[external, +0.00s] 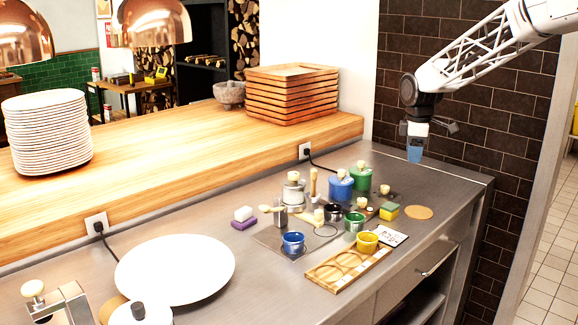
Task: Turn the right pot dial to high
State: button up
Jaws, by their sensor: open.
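A blue lidded pot (341,190) and a green lidded pot (360,179) stand side by side at the back of the steel counter. The green pot is the right one of the two. A small pale knob (385,189) shows just right of them, but I cannot tell whether it is a pot dial or how it is set. Other dials are too small or hidden to make out. My gripper (415,154) hangs above the counter's right end, up and to the right of the pots, apart from everything. It points down, holding nothing I can see; its blue fingertips overlap in this view.
A silver pot (293,191), a blue cup (293,242), a green cup (354,222), a yellow cup (367,241) and a wooden tray (325,277) crowd the space before the pots. A yellow-green sponge (389,211) lies to the right. A white plate (175,269) is at left.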

aim_at(385, 186)
jog(key=w+a+f+n, duration=0.1)
jog(key=w+a+f, duration=0.1)
jog(key=a, duration=0.1)
jog(key=w+a+f+n, duration=0.1)
jog(key=w+a+f, duration=0.2)
jog(key=shift+w+f, duration=0.25)
jog(key=shift+w, duration=0.05)
jog(key=shift+f, duration=0.15)
jog(key=shift+f, duration=3.75)
jog(key=c, duration=0.9)
